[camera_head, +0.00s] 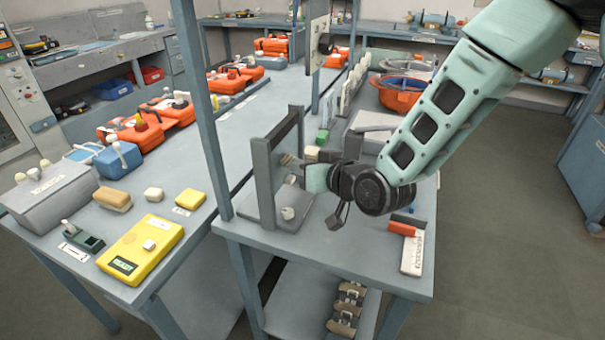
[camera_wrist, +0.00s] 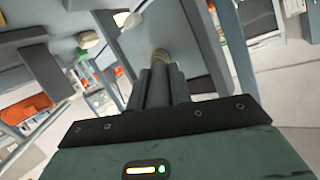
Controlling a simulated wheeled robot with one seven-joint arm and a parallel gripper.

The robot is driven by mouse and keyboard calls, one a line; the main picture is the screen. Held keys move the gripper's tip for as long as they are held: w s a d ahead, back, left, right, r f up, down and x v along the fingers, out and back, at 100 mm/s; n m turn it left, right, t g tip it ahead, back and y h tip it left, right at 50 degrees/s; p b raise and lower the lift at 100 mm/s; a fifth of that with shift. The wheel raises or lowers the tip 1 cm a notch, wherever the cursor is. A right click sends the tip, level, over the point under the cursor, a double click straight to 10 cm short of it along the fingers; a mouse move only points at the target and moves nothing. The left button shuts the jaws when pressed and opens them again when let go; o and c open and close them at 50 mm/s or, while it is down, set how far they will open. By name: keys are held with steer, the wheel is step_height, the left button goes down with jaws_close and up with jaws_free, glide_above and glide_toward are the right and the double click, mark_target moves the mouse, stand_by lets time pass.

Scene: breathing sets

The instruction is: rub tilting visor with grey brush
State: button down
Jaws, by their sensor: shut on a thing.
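My gripper (camera_head: 302,166) reaches in from the right over the near bench, its fingers pointing left. In the wrist view its fingers (camera_wrist: 161,88) are close together, with a small beige-grey end, apparently the grey brush (camera_wrist: 161,54), showing at their tips. In the head view the brush (camera_head: 288,159) is small and partly hidden by my gripper. What seems to be the tilting visor (camera_head: 266,180) is a dark-framed grey panel standing upright on the bench, just left of the gripper. The brush tip is close to its face; I cannot tell whether they touch.
A small pale knob (camera_head: 288,213) is low by the panel. A red block (camera_head: 402,228) and a white ruler-like plate (camera_head: 412,254) lie at the bench's right end. A blue-grey post (camera_head: 205,110) rises on the left. A yellow meter (camera_head: 140,248) lies on the left bench.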

steer(key=w+d+b, duration=0.1)
steer(key=w+d, duration=0.1)
steer(key=w, duration=0.5)
steer(key=shift+d, duration=0.25)
stand_by(0.4)
steer(key=shift+b, duration=0.3)
steer(key=s+a+b, duration=0.3)
steer(key=s+a, duration=0.1)
steer(key=s, duration=0.6)
steer(key=shift+s+b, duration=0.3)
steer(key=shift+b, duration=0.1)
stand_by(0.4)
steer(key=shift+d, duration=0.1)
steer(key=shift+s+d+b, duration=0.15)
steer(key=shift+s+d, duration=0.2)
steer(key=shift+d, duration=0.6)
steer(key=shift+s+d+b, duration=0.1)
steer(key=shift+s+d, duration=0.2)
steer(key=shift+d, duration=0.6)
steer(key=shift+s+d+b, duration=0.15)
steer(key=shift+s+d, duration=0.2)
steer(key=shift+d, duration=0.6)
